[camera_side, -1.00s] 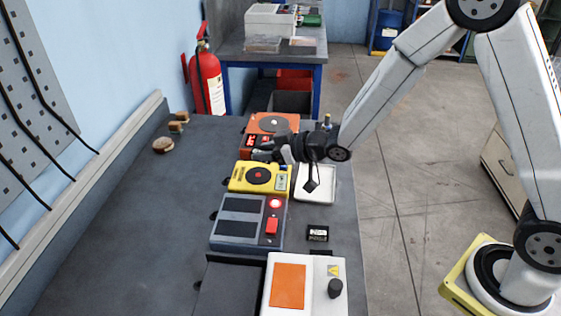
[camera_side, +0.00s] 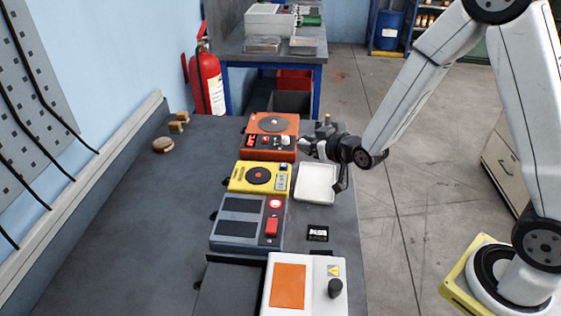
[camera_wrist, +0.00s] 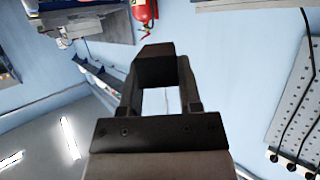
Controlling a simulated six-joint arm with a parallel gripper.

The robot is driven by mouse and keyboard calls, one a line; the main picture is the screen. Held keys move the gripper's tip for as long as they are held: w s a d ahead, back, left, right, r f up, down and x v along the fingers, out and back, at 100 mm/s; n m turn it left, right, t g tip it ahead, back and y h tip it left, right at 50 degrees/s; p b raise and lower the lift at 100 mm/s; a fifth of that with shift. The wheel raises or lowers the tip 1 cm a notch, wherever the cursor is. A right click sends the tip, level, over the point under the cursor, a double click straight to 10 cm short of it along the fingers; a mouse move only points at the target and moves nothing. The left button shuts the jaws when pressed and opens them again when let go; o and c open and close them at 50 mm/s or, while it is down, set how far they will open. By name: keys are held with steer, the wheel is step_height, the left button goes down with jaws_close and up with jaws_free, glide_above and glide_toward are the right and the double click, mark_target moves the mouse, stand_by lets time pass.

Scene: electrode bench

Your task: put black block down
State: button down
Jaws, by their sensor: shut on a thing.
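My gripper (camera_side: 308,147) is held roughly level above the right side of the bench, pointing left, near the back end of the white tray (camera_side: 316,184). In the wrist view my gripper (camera_wrist: 158,72) is shut on a black block (camera_wrist: 154,64), which sits between the fingertips. In the side view the block cannot be told apart from the dark gripper parts. The white tray looks empty.
An orange device (camera_side: 270,124), a yellow device (camera_side: 258,177), a dark grey device (camera_side: 240,222) and a white box (camera_side: 308,260) line the bench. A small black item (camera_side: 318,233) lies in front of the tray. The bench's left side is mostly clear.

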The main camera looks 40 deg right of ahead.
steer(key=shift+s+a+f+n+g+y, duration=0.1)
steer(key=shift+s+a+f+n+y, duration=0.1)
steer(key=shift+s+n+y, duration=0.3)
steer(key=shift+s+a+f+n+g+y, duration=0.15)
steer(key=shift+s+f+n+y, duration=0.15)
steer(key=shift+n+y, duration=0.45)
steer(key=shift+s+a+f+n+g+y, duration=0.1)
steer(key=shift+s+a+f+n+y, duration=0.1)
steer(key=shift+s+n+y, duration=0.4)
steer(key=n+g+y, duration=0.3)
steer(key=n+y, duration=0.2)
steer(key=y, duration=0.1)
glide_above(322, 217)
steer(key=shift+a+f, duration=0.1)
steer(key=shift+f, duration=0.75)
steer(key=shift+h, duration=0.25)
steer(key=shift+f, duration=2.9)
steer(key=shift+f, duration=0.15)
steer(key=shift+f, duration=1.75)
steer(key=shift+f, duration=0.15)
